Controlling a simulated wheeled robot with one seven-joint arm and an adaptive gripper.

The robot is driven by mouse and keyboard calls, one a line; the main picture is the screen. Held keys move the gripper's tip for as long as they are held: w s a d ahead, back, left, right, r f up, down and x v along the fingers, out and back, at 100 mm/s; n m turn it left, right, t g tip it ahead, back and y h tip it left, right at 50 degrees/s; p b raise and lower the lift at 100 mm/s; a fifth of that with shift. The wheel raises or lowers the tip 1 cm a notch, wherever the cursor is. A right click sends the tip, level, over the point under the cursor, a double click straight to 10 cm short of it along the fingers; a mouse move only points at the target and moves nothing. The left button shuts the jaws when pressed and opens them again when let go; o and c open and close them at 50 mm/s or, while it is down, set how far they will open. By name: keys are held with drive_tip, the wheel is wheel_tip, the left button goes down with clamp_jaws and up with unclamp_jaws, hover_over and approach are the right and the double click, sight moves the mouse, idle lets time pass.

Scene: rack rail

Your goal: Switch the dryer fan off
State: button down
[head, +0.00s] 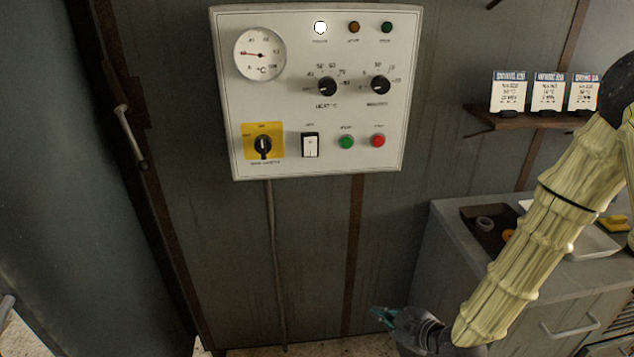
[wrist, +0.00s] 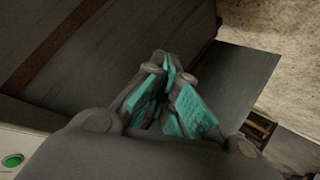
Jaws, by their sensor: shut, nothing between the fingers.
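A pale control panel (head: 310,108) is fixed to the dark wall. A white rocker switch (head: 310,145) in a black frame sits in its lower middle; the small label above it is too blurred to read. I cannot tell which way the rocker is tipped. A black rotary switch (head: 263,146) on a yellow plate is to its left. A green button (head: 346,142) and a red button (head: 378,141) are to its right. My gripper (head: 378,314), with teal finger pads, is shut and empty, low and well below the panel. Its fingers also show in the wrist view (wrist: 170,82).
The panel has a dial gauge (head: 260,54), two black knobs and a lit white lamp (head: 320,27); the amber and green lamps look dim. A grey cabinet (head: 450,222) stands right, behind my arm. A shelf (head: 520,122) holds cards. A door handle (head: 131,135) is left.

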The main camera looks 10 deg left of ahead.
sight(316, 152)
drive_tip(key=w+a+r+n+y+p, duration=0.1)
drive_tip(key=r+n, duration=0.4)
drive_tip(key=r, duration=0.6)
drive_tip(key=w+a+r+n+y+p, duration=0.1)
drive_tip(key=w+a+r+n+y, duration=0.2)
drive_tip(key=r, duration=0.8)
drive_tip(key=w+a+r+n+y+p, duration=0.1)
drive_tip(key=a+r+n+y, duration=0.3)
drive_tip(key=r+n, duration=0.4)
wheel_tip(316, 152, up, 4)
drive_tip(key=shift+w+a+f+t+y, duration=0.15)
drive_tip(key=shift+w+a+t+y, duration=0.15)
drive_tip(key=shift+w+a+y, duration=0.25)
drive_tip(key=shift+d, duration=0.1)
drive_tip(key=p+x, duration=0.2)
drive_tip(key=x, duration=0.2)
drive_tip(key=w+p+x, duration=0.1)
drive_tip(key=p+x, duration=0.1)
drive_tip(key=x, duration=0.2)
drive_tip(key=w+d+p+x, duration=0.1)
drive_tip(key=p+x, duration=0.1)
drive_tip(key=x, duration=0.2)
drive_tip(key=shift+w+a+p, duration=0.1)
drive_tip(key=shift+w+p, duration=0.25)
drive_tip(key=shift+w+a, duration=0.15)
drive_tip(key=shift+w, duration=0.05)
